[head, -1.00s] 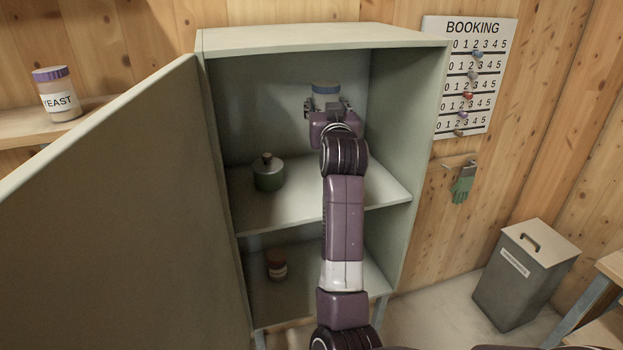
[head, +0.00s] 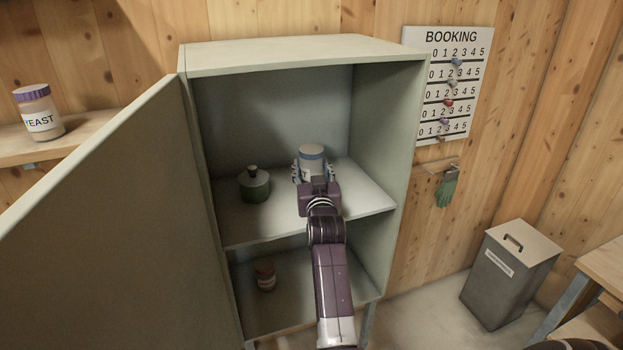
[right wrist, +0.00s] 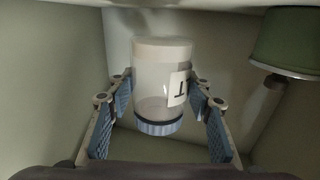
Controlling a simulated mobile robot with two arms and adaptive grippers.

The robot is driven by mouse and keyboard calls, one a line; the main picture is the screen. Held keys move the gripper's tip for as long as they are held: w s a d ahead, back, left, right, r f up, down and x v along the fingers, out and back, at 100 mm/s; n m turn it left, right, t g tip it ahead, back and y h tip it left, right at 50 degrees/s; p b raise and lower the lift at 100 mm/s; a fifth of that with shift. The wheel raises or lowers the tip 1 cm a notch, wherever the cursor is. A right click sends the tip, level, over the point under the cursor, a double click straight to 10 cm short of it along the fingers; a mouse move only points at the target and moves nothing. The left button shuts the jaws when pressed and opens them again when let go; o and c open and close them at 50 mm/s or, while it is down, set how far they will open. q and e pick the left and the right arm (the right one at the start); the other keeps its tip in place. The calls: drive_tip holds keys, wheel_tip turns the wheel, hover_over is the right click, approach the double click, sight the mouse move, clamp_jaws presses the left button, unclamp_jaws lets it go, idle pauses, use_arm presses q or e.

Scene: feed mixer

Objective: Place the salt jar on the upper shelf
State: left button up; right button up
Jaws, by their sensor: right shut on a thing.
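The salt jar (head: 312,156), clear with a blue band at its lid, is upright in the upper compartment of the cabinet. My right gripper (head: 313,172) is shut on it from the front, with one finger on each side. The right wrist view is upside down and shows the jar (right wrist: 160,85) between the fingers (right wrist: 163,102), part of its label ending in "T". The jar is low over the upper shelf (head: 265,221). My gripper hides its base in the head view, so I cannot tell if it touches the shelf. My left gripper is not in view.
A green pot with a knob (head: 254,186) stands on the upper shelf, left of the jar. A small brown jar (head: 265,275) stands on the lower shelf. The cabinet door (head: 100,220) is open to the left. The cabinet's right wall (head: 385,130) is beside my gripper.

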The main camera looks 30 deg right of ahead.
wheel_tip(320, 180, down, 4)
drive_tip(key=shift+r, duration=0.15)
drive_tip(key=o, duration=1.2)
drive_tip(key=shift+f, duration=0.2)
